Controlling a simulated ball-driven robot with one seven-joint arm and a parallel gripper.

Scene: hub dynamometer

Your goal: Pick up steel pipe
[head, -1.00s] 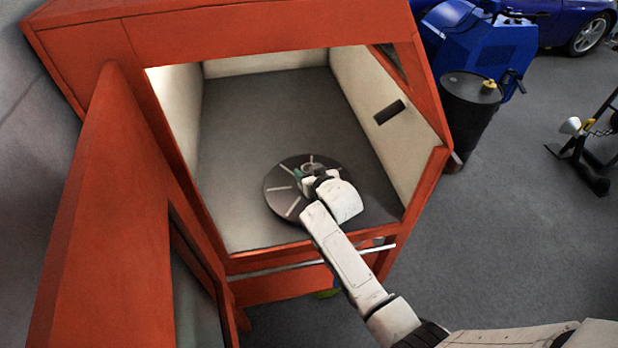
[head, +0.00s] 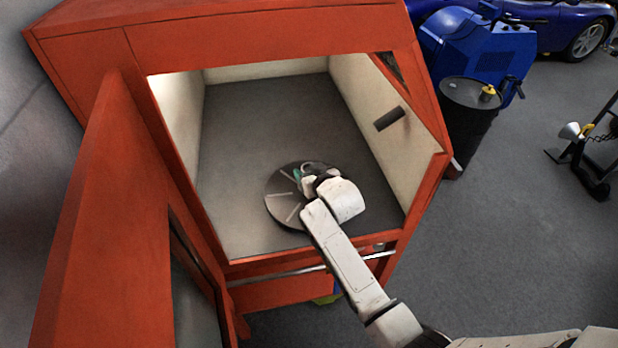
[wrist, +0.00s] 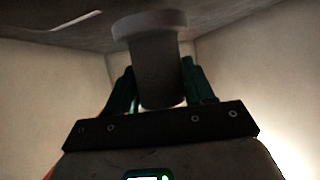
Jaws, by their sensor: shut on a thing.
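The steel pipe (wrist: 155,68) shows in the wrist view as a dark grey cylinder with a wider, paler ring at its end by the disc. My gripper (wrist: 159,82) has one dark green finger on each side of it and is shut on it. In the head view my gripper (head: 306,178) is low over the dark round disc (head: 286,208) inside the orange cabinet. There the wrist hides most of the pipe. I cannot tell whether the pipe's end is touching the disc.
The orange cabinet (head: 270,38) surrounds the disc with pale inner walls. Its door (head: 110,220) stands open at the left. My arm reaches in over the front sill. A black drum (head: 468,125) and a blue machine (head: 480,50) stand outside at the right.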

